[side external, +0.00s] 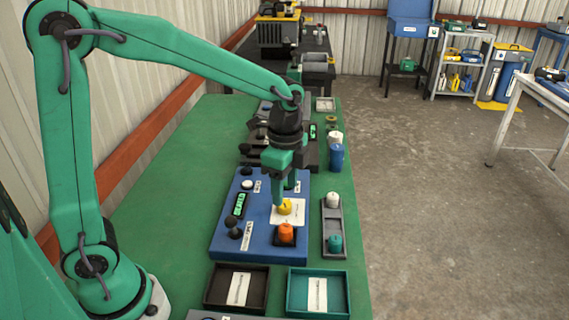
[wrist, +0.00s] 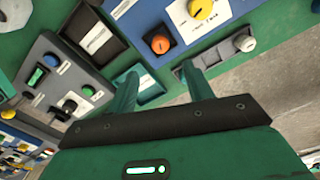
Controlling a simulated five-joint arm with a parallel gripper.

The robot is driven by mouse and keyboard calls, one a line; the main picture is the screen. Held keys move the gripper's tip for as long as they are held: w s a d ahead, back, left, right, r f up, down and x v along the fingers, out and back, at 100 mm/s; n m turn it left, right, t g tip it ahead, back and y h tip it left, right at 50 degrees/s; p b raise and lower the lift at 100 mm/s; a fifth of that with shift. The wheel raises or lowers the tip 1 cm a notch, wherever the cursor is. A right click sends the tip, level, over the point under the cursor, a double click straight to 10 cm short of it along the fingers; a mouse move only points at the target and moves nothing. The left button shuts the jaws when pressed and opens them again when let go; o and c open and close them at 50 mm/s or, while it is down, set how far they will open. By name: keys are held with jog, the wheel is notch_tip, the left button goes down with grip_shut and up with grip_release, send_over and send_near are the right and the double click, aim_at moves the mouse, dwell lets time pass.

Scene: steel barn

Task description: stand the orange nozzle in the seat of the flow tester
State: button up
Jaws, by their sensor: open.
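The orange nozzle (side external: 286,230) stands upright on a dark square holder (side external: 276,240) at the front right of a blue panel (side external: 222,247); I take this panel to be the flow tester. In the wrist view the orange nozzle (wrist: 160,43) is just beyond my fingertips, roughly midway between them. My gripper (side external: 285,200) is open and empty, pointing down over the panel; it also shows in the wrist view (wrist: 158,70). Whether the fingers touch anything is unclear.
A brown tray (side external: 210,294) and a teal tray (side external: 345,292) lie in front. The green table (side external: 165,190) is clear to the left.

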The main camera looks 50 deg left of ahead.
dwell(0.4)
jog(key=s+a+r+n+t, duration=0.2)
jog(key=s+r+n, duration=0.2)
jog(key=s+n, duration=0.2)
jog(key=s+a+r+n+t, duration=0.3)
jog(key=s+r+n, duration=0.1)
jog(key=s+n, duration=0.3)
jog(key=shift+s+a+n+t, duration=0.3)
jog(key=shift+s, duration=0.75)
dwell(0.4)
